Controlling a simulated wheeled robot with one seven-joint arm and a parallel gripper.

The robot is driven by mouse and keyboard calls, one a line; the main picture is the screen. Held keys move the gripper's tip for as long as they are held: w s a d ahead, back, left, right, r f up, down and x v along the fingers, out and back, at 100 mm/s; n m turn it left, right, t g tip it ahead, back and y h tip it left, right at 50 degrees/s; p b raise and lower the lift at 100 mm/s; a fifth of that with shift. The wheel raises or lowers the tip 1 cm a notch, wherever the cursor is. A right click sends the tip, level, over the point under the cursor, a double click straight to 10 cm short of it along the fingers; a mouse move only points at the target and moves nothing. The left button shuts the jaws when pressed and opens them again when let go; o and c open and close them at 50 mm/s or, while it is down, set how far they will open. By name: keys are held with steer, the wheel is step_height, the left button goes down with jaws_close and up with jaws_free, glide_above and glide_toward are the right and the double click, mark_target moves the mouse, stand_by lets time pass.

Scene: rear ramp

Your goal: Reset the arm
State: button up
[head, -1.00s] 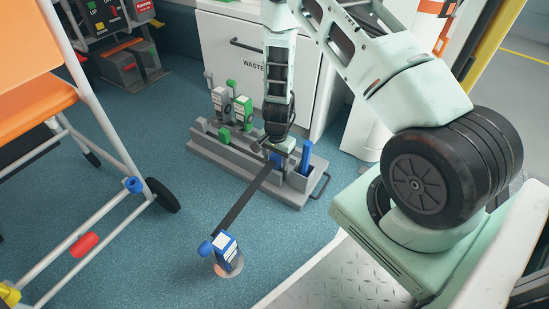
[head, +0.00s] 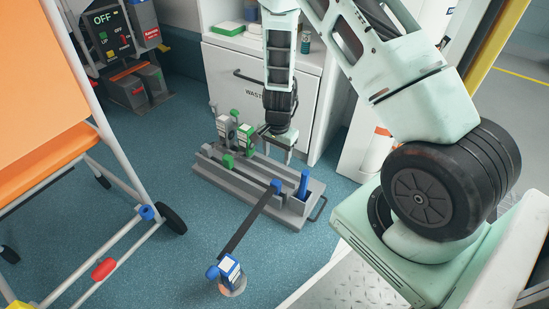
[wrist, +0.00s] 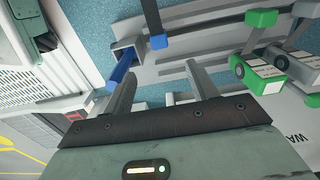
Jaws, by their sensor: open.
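My gripper (head: 278,148) hangs above the back of the grey rack (head: 215,177), with its fingers apart and nothing seen between them. The wrist view shows both fingers (wrist: 158,75) spread and empty over the rack. A black strap (head: 246,224) runs from a blue-and-white unit (head: 229,270) on the floor to a blue end piece (head: 277,186) at the rack. The blue end also shows in the wrist view (wrist: 158,42), apart from the fingers. A blue handle (head: 303,184) stands upright at the rack's right end; it also shows in the wrist view (wrist: 121,74).
A green-and-white unit (head: 245,139) and a grey one stand at the rack's left. Behind is a white waste cabinet (head: 235,91). An orange chair (head: 50,160) on a wheeled frame is at left. Blue floor is clear between chair and rack.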

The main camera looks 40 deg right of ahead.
steer(key=shift+r, duration=0.8)
steer(key=shift+a, duration=0.1)
